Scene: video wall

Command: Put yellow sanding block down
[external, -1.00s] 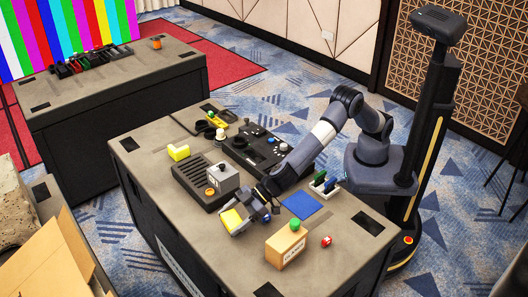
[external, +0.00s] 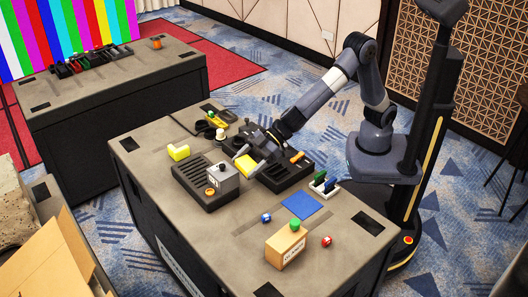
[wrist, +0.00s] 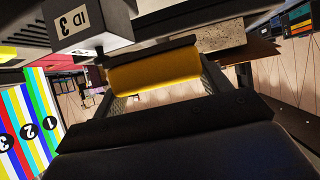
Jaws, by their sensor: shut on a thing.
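The yellow sanding block (external: 245,163) is in my gripper (external: 254,160), above the middle of the near table. In the wrist view the yellow block (wrist: 155,70) sits between the two fingers, and my gripper (wrist: 155,85) is shut on it. I cannot tell its exact height above the table. Below and behind it is a black control panel (external: 285,177), partly hidden by my gripper. A grey box with an orange button (external: 223,180) stands to its left on a black slotted unit (external: 200,188).
A yellow angled piece (external: 178,152) lies to the left. Bare tabletop (external: 200,228) shows at the front left.

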